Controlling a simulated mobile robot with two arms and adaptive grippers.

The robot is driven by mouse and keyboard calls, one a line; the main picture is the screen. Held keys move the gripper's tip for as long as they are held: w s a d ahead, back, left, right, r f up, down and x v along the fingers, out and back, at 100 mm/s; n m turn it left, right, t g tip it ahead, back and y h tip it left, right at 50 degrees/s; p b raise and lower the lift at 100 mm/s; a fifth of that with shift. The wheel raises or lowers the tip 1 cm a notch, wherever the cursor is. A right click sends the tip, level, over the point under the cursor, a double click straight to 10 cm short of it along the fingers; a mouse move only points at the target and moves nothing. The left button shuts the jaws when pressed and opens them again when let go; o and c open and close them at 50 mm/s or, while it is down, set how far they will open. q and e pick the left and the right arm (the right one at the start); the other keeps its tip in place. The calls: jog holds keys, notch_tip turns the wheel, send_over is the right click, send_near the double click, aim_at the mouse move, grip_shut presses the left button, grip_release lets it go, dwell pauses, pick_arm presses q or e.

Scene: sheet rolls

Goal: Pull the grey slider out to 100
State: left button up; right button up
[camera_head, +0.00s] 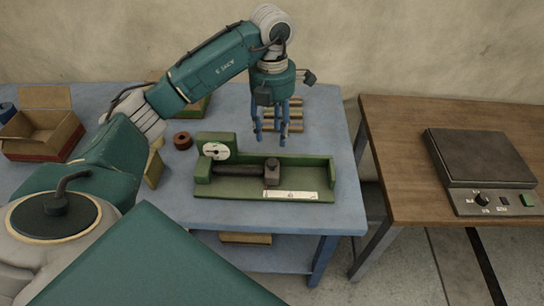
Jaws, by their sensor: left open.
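The grey slider (271,172) is a small block at the right end of a dark cylinder (235,170) in a green bench fixture (308,176). A white scale strip (290,195) runs along the fixture's front right; its markings are too small to read. A round white dial (217,151) faces forward at the fixture's left end. My left gripper (270,138) points down, open and empty, with its fingertips above and apart from the slider. My right gripper is not in view.
The fixture stands on a blue table (325,130). A brown ring (182,141) and an open cardboard box (42,132) lie to the left. Several tan rolls (296,114) lie behind the gripper. A wooden table (400,165) at the right bears a dark flat-topped device (480,158).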

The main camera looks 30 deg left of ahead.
aim_at(272, 161)
pick_arm(q)
notch_tip(272, 161, down, 10)
jog(key=shift+r+p, duration=0.1)
jog(key=shift+p, duration=1.1)
jog(key=shift+f, duration=0.45)
jog(key=shift+c, duration=0.5)
grip_shut()
